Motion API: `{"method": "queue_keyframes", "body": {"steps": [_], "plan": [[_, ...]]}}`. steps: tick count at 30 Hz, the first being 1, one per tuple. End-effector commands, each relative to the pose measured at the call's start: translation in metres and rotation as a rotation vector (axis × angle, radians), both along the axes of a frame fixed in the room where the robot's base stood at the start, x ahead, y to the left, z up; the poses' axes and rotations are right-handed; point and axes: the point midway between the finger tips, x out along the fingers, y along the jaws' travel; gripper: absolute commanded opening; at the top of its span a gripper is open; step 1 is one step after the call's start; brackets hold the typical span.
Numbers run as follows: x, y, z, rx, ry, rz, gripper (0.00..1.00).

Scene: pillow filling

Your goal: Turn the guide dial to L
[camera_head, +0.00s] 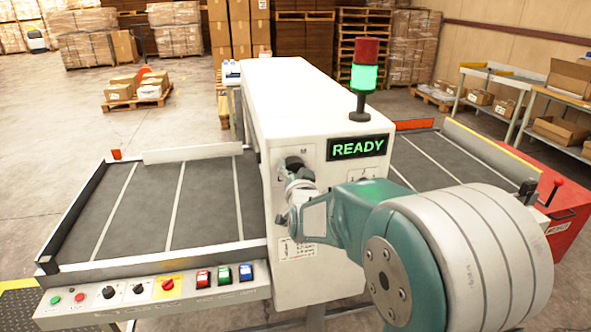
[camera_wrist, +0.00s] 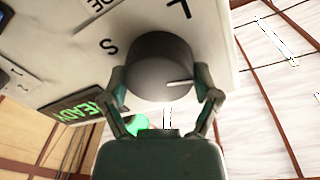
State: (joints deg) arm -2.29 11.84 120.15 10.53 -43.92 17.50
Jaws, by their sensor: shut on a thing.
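The guide dial (camera_wrist: 158,62) is a dark round knob on the white machine face, filling the middle of the wrist view. My gripper (camera_wrist: 162,88) has one finger on each side of the dial and is shut on it. The dial's white pointer line (camera_wrist: 180,84) points to the right in the wrist view. The letter L (camera_wrist: 180,9) is printed above the dial there, and the letter S (camera_wrist: 110,47) to its left; the pointer lines up with neither. In the head view my gripper (camera_head: 298,184) is at the machine's front face, and hides most of the dial.
The white machine (camera_head: 265,110) has a lit READY sign (camera_head: 357,147) close to the dial, with a green-lit signal tower (camera_head: 364,78) above. A button panel (camera_head: 150,292) runs along the front left. A grey conveyor bed (camera_head: 205,205) lies left of the machine.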

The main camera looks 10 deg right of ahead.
Motion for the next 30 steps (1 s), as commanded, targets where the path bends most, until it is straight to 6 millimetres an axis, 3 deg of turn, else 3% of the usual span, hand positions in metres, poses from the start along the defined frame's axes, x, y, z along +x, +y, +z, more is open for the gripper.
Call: {"method": "queue_keyframes", "body": {"steps": [30], "plan": [[-0.0007,0.0034,-0.0093,-0.897,0.018,0.006,0.32]]}}
